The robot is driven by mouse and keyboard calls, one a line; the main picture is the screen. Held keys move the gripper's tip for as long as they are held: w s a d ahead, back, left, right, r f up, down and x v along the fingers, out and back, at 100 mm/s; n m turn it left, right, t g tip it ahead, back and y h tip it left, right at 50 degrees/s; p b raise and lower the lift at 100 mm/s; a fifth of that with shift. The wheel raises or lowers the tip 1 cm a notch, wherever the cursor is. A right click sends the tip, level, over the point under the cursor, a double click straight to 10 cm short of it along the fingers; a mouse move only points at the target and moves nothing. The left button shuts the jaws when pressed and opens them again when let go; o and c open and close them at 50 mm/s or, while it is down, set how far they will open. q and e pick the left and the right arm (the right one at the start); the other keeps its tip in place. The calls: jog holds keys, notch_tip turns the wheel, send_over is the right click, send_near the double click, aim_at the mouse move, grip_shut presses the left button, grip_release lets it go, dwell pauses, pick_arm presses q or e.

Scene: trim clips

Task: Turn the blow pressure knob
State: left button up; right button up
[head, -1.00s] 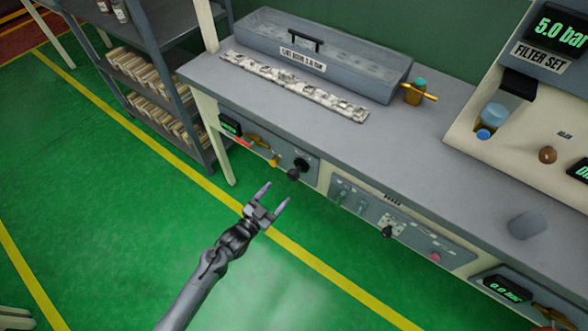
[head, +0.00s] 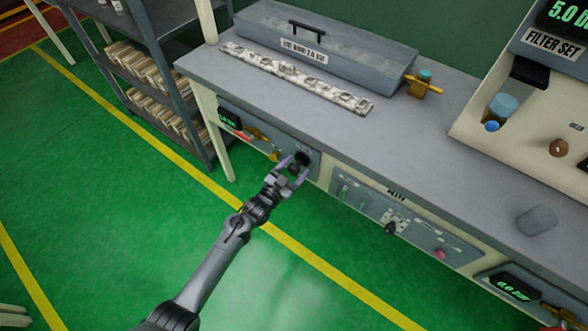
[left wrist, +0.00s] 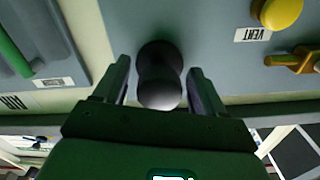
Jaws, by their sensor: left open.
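The knob is dark and rounded and sticks out from the grey front panel (head: 265,137) under the bench top. In the left wrist view the knob (left wrist: 160,77) stands between the two fingers of my left gripper (left wrist: 160,92), with a gap on each side. In the head view my left gripper (head: 292,172) is open at the panel's right end, its fingers around the knob, which it partly hides. The knob's label cannot be read. My right gripper is not in view.
A digital display (head: 229,118) and yellow fittings share the panel. A yellow knob (left wrist: 281,13) is close by in the left wrist view. A second panel (head: 405,217) with switches lies to the right. A shelf rack (head: 160,70) stands left; the green floor in front is clear.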

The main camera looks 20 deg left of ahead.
pick_arm(q)
jog(key=shift+c, duration=0.2)
jog(key=c, duration=1)
jog(key=shift+o, duration=0.2)
jog(key=shift+n, duration=0.3)
jog(key=shift+s+n+p, duration=0.1)
jog(key=shift+n+p, duration=0.4)
jog(key=shift+n, duration=0.1)
jog(key=n+p, duration=0.1)
jog(key=n, duration=0.2)
jog(key=n+p, duration=0.1)
jog(key=n, duration=0.2)
jog(key=shift+d+f, duration=0.1)
jog(key=shift+n, duration=0.7)
jog(key=shift+p, duration=0.3)
